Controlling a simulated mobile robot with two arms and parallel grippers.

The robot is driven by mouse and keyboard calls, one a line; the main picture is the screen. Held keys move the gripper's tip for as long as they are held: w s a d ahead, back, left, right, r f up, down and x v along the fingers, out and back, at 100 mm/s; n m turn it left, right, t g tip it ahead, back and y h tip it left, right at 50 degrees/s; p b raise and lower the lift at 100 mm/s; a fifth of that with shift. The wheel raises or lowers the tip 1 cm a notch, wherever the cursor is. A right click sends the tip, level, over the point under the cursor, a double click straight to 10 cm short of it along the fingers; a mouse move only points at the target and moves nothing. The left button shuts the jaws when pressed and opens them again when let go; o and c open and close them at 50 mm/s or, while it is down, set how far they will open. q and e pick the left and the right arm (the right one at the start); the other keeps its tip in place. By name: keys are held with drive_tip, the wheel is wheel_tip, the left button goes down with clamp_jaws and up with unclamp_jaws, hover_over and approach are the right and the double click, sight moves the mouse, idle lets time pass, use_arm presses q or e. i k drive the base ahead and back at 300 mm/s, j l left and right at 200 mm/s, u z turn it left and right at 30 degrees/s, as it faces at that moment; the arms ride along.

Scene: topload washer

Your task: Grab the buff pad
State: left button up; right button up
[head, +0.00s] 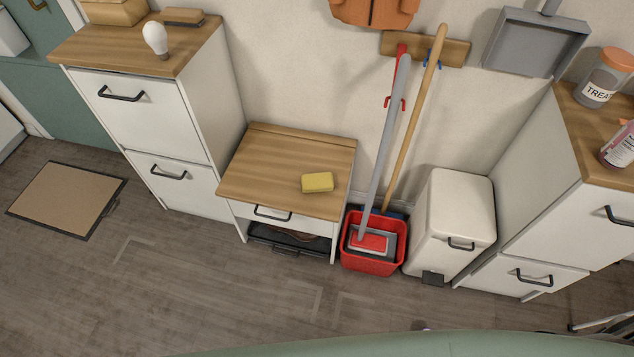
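The buff pad (317,182), a small yellow block like a sponge, lies flat on the wooden top of a low cabinet (270,165). It sits near the right front part of that top, with nothing touching it or covering it. Neither of my grippers can be made out in the head view, and nothing holds the pad.
A red bucket (372,262) with a mop and a white pedal bin (455,215) stand right of the low cabinet. Taller white cabinets flank them; a light bulb (156,38) stands on the left one. Open floor (220,290) lies in front. A doormat (66,200) lies left.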

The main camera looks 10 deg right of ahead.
sight(323, 181)
drive_tip(key=i+j, duration=0.15)
drive_tip(key=j, duration=0.15)
drive_tip(key=i+j, duration=0.35)
drive_tip(key=j, duration=0.25)
drive_tip(key=i+j+z, duration=0.1)
drive_tip(key=z, duration=0.35)
drive_tip(key=j+z, duration=0.35)
drive_tip(key=z, duration=0.15)
drive_tip(key=j+z, duration=0.3)
drive_tip(key=z, duration=0.15)
drive_tip(key=i, duration=0.05)
